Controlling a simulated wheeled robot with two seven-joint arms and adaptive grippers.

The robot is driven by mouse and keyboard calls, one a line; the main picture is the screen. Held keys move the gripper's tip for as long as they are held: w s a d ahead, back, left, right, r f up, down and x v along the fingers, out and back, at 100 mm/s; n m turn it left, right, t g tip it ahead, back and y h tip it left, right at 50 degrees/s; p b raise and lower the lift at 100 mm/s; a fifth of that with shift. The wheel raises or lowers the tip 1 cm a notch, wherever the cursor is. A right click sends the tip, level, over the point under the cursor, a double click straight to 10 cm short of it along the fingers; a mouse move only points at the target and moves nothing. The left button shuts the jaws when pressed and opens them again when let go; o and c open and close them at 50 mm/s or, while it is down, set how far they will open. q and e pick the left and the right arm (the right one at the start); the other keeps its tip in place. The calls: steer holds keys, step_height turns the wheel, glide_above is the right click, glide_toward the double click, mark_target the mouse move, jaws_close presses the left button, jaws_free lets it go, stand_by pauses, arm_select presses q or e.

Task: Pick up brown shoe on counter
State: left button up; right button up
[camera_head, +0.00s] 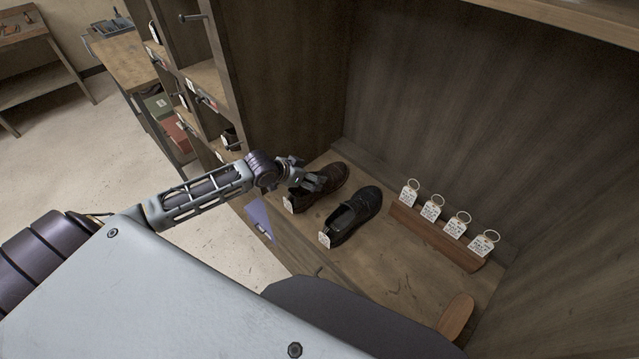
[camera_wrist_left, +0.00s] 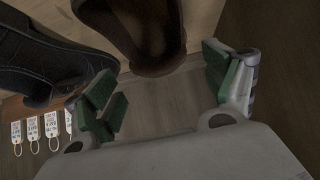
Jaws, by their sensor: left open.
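A brown shoe (camera_head: 330,180) stands on the wooden counter (camera_head: 395,262) inside the cabinet, with a white tag at its near end. It also shows at the top of the left wrist view (camera_wrist_left: 150,45), where its opening is seen. My left gripper (camera_head: 322,183) is over the brown shoe in the head view and partly covers it. Its green-padded fingers (camera_wrist_left: 160,88) are spread apart in the left wrist view, with nothing held between them. A black shoe (camera_head: 355,212) stands just right of the brown one. My right gripper is not in view.
A wooden block with several ring tags (camera_head: 437,236) stands along the back of the counter. A brown oval piece (camera_head: 456,316) lies at the right front. The cabinet's left wall and shelves (camera_head: 205,80) rise close beside my left arm.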

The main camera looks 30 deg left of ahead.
mark_target(317, 173)
arm_select(q)
steer(key=shift+f, duration=0.1)
stand_by(0.3)
steer(key=shift+x, duration=2.55)
steer(key=shift+s+a+f, duration=0.1)
steer(key=shift+s+f, duration=0.05)
steer(key=c, duration=1.6)
steer(key=shift+r, duration=0.95)
jaws_close()
step_height(317, 173, up, 8)
steer(key=shift+r, duration=0.15)
